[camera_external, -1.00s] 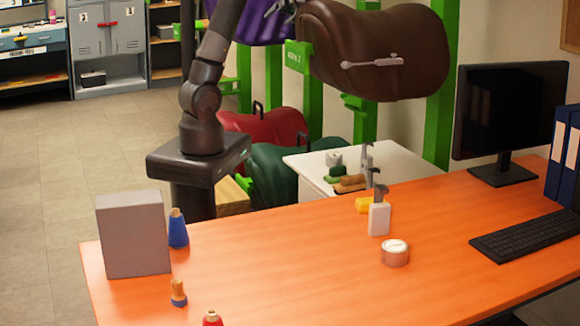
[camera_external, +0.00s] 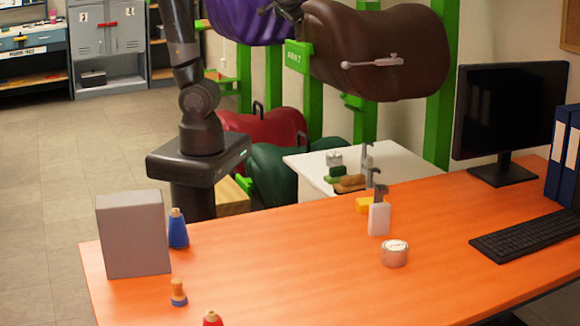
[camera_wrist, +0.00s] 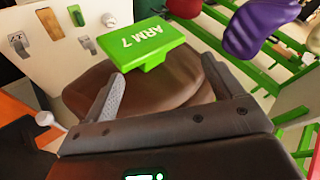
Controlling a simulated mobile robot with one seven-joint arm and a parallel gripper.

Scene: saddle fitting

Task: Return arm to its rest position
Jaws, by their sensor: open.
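My gripper (camera_wrist: 165,88) is open in the wrist view, its two grey fingers apart with nothing held between them. In the external view its dark end (camera_external: 286,9) shows at the top edge, partly cut off, by the brown saddle's upper left. The brown saddle (camera_external: 385,35) hangs on a green stand; in the wrist view it (camera_wrist: 165,82) lies behind the fingers. I cannot tell the gap between them. A green sign reading ARM 7 (camera_wrist: 140,40) stands beyond the fingertips. My arm rises from its dark base at the left of the external view.
A silver tool with a white ball end (camera_external: 372,63) lies against the saddle's side. A purple saddle (camera_external: 248,22) hangs to the left. A white side table (camera_external: 410,165) and an orange desk (camera_external: 300,265) stand below. Floor at left is clear.

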